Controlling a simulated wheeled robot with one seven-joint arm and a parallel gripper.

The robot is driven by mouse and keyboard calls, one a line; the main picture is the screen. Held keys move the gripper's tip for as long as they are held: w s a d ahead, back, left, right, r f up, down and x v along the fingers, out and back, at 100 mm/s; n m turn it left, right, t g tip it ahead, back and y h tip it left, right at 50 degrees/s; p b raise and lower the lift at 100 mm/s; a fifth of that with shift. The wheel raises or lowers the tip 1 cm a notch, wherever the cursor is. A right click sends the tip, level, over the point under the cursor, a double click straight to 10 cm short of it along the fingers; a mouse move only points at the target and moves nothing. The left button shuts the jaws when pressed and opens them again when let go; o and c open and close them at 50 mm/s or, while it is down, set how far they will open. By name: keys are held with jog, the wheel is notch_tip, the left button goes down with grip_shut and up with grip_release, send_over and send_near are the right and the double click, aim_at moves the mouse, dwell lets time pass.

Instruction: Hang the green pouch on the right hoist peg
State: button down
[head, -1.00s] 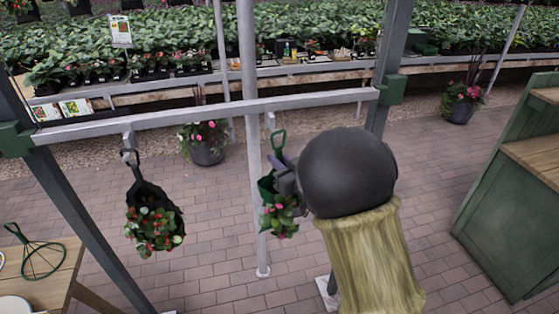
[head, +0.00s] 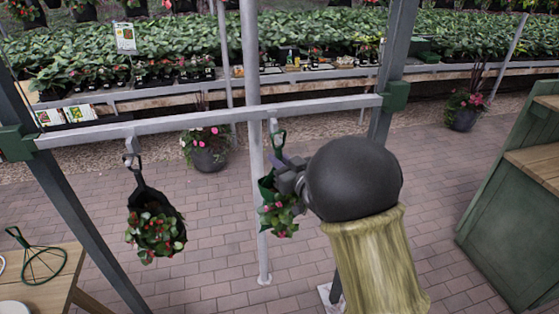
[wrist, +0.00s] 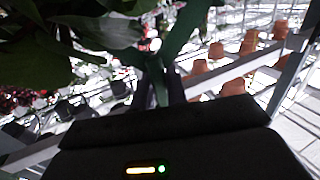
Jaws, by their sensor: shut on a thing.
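The green pouch (head: 266,188), filled with leaves and pink-red flowers, hangs upright from my gripper (head: 284,178) in the head view. Its green strap loop (head: 279,138) stands up beside and slightly below the right hoist peg (head: 272,126). I cannot tell whether the loop touches the peg. My gripper is shut on the pouch; in the wrist view the dark fingers (wrist: 160,88) close on its green strap (wrist: 178,35). My dark wrist hides part of the area right of the pouch.
A black pouch (head: 155,225) with flowers hangs on the left peg (head: 130,150) of the grey rail (head: 200,122). A grey post (head: 256,200) stands close behind the green pouch. A wooden table (head: 60,280) is at left, a green counter (head: 510,220) at right.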

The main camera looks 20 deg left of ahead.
jog(key=shift+w+a+r, duration=0.1)
jog(key=shift+r, duration=0.05)
jog(key=shift+w+a, duration=0.35)
jog(key=shift+w, duration=0.25)
jog(key=shift+w+f+b, duration=0.1)
jog(key=shift+f+b, duration=0.65)
jog(key=shift+b, duration=0.55)
dwell(0.7)
jog(key=c, duration=1.3)
grip_release()
jog(key=shift+f, duration=0.3)
jog(key=b+v, duration=0.3)
jog(key=v, duration=0.5)
jog(key=b+v, duration=0.3)
jog(key=v, duration=0.6)
jog(key=shift+d+r, duration=0.25)
